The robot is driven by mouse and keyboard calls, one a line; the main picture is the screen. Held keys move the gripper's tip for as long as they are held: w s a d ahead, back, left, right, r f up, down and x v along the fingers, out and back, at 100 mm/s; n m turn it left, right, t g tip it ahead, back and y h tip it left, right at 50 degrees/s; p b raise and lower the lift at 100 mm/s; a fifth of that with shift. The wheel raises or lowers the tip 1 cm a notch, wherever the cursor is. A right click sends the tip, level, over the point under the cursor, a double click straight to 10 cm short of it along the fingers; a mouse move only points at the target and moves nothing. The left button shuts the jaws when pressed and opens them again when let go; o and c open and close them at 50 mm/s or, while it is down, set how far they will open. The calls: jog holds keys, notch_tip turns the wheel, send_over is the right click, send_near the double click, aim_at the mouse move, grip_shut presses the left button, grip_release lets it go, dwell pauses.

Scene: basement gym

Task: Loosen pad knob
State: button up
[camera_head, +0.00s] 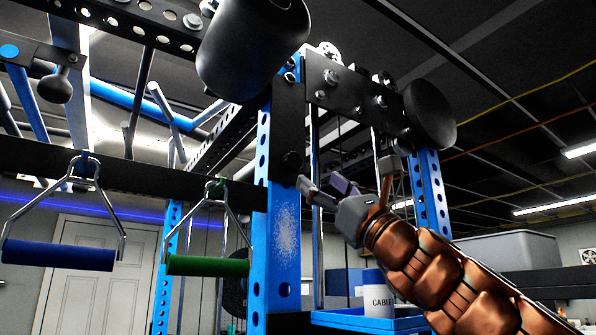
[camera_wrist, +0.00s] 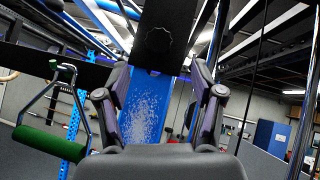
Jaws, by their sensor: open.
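The pad knob is a dark, lobed knob (camera_wrist: 158,40) on a black bracket (camera_wrist: 166,15) in the wrist view. It also shows, dim against the black bracket, in the head view (camera_head: 292,162). A black cylindrical pad (camera_head: 250,50) sits above that bracket on the blue perforated upright (camera_head: 284,240). My gripper (camera_head: 345,174) is open and empty, below and to the right of the knob in the head view. In the wrist view the open fingers (camera_wrist: 160,78) frame the blue upright, and the knob lies beyond and above the fingertips, untouched.
A green handle (camera_head: 208,266) and a blue handle (camera_head: 58,255) hang left of the upright. A second round black pad (camera_head: 430,110) is at the right. A white cup marked CABLE (camera_head: 378,300) stands in a blue tray (camera_head: 345,318) below my arm.

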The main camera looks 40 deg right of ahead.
aim_at(296, 164)
jog(key=shift+p+x, duration=1.05)
jog(key=shift+x, duration=2.4)
jog(key=shift+a, duration=0.1)
jog(key=shift+f, duration=0.1)
jog(key=shift+w, duration=0.1)
jog(key=c, duration=1.1)
